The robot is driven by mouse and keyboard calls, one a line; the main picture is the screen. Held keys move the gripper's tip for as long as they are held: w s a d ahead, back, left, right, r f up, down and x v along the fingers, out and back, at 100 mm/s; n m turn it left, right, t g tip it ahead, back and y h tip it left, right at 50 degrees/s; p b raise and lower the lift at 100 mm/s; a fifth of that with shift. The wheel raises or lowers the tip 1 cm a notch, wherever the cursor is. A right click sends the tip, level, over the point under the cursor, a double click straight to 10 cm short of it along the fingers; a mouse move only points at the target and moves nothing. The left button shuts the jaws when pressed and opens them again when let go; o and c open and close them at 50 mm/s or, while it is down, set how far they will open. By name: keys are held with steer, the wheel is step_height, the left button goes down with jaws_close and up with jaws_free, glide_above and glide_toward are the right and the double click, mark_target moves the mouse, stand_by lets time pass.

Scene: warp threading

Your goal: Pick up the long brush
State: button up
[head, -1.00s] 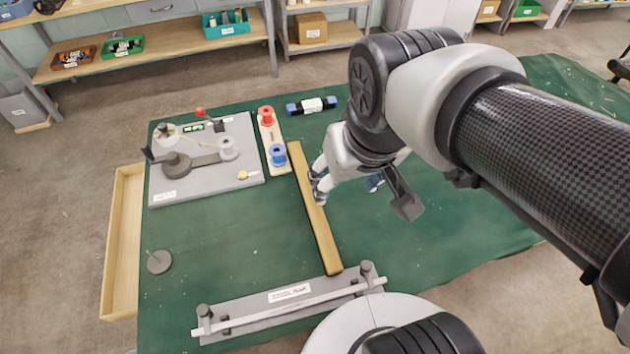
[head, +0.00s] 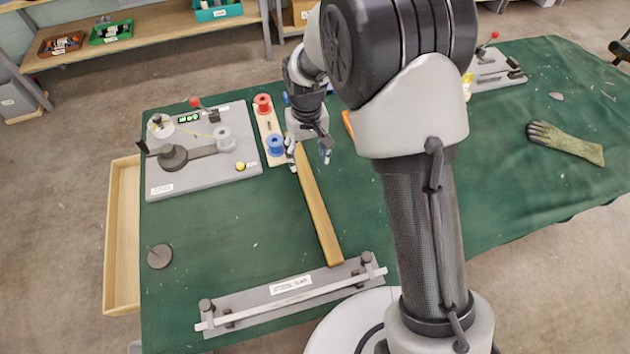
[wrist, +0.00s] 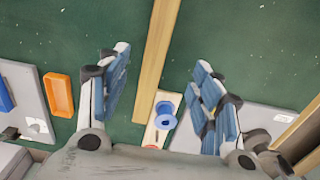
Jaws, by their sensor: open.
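A long, straight wooden bar (head: 320,215) lies on the green cloth and is the long piece that fits the brush; I see no bristles on it. It runs from beneath my gripper toward the grey clamp plate at the front. In the wrist view the bar (wrist: 155,75) passes between the fingers, nearer the left one. My gripper (head: 309,158) is open and empty, pointing down above the far part of the bar. Both fingers (wrist: 161,60) also show in the wrist view. I cannot tell the exact height above the bar.
A blue spool (head: 275,145) and a red spool (head: 262,104) stand on a wooden strip left of the bar. A grey device board (head: 205,165) lies further left. The clamp plate (head: 290,300) is in front. An orange tray (wrist: 60,93) lies near the gripper. A glove (head: 565,142) lies far right.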

mark_target(311, 188)
step_height(311, 188, down, 12)
steer(key=b, duration=0.3)
steer(key=shift+r, duration=0.2)
steer(key=f, duration=0.1)
steer(key=f+b, duration=0.1)
steer(key=f, duration=0.3)
steer(key=shift+s+d+f+b, duration=0.15)
steer(key=shift+s+d+b, duration=0.1)
steer(key=shift+b, duration=0.15)
steer(key=shift+c, duration=0.3)
jaws_close()
